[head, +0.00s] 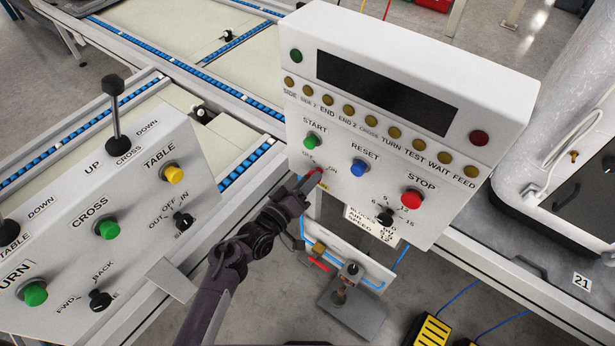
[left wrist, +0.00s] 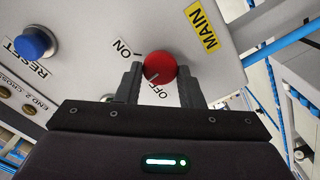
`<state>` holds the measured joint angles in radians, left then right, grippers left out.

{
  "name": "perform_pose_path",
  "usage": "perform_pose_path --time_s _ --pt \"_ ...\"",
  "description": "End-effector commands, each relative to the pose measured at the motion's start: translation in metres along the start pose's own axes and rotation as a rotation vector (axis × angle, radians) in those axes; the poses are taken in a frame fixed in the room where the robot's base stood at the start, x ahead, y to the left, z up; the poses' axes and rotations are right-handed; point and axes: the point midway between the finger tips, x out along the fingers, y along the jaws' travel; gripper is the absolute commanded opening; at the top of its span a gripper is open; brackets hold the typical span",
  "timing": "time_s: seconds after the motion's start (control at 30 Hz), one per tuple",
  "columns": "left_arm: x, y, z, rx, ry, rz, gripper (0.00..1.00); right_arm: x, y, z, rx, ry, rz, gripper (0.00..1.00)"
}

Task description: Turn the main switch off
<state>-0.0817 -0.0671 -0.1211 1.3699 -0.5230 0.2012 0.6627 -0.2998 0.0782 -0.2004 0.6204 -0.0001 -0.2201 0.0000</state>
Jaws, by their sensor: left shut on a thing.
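The main switch is a round red knob (left wrist: 160,64) with a white pointer line, next to a yellow MAIN label (left wrist: 203,26). In the left wrist view the line points down-left, between the ON and OFF marks and nearer OFF. My left gripper (left wrist: 160,84) has one finger on each side of the knob and is shut on it. In the head view the left gripper (head: 308,186) reaches the lower left of the white control panel (head: 285,120), largely covering the knob (head: 317,172). My right gripper is not in view.
A green START button (head: 312,141), a blue RESET button (head: 359,168) and a red STOP button (head: 411,199) sit close by on the panel. A second console (head: 140,220) with a lever and knobs stands left of my arm.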

Motion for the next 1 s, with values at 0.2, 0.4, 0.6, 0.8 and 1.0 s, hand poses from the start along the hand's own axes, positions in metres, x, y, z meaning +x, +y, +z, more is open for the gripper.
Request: perform_pose_path --time_s 0.2,0.4,0.6,0.8,1.0 --pt "0.0 0.001 -0.002 -0.206 0.0 -0.001 0.12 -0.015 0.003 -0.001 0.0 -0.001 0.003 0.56" --pt "0.0 0.0 -0.001 -0.388 0.001 0.0 0.11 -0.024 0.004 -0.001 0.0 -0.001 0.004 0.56" --pt "0.0 -0.001 -0.001 -0.538 0.001 -0.001 0.11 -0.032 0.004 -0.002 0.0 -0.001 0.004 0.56" --pt "0.0 -0.002 0.0 -0.644 0.001 0.0 0.11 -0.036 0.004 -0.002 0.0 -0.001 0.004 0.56" --pt "0.0 -0.003 0.0 -0.701 0.002 -0.001 0.11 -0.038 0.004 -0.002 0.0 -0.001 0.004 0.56"
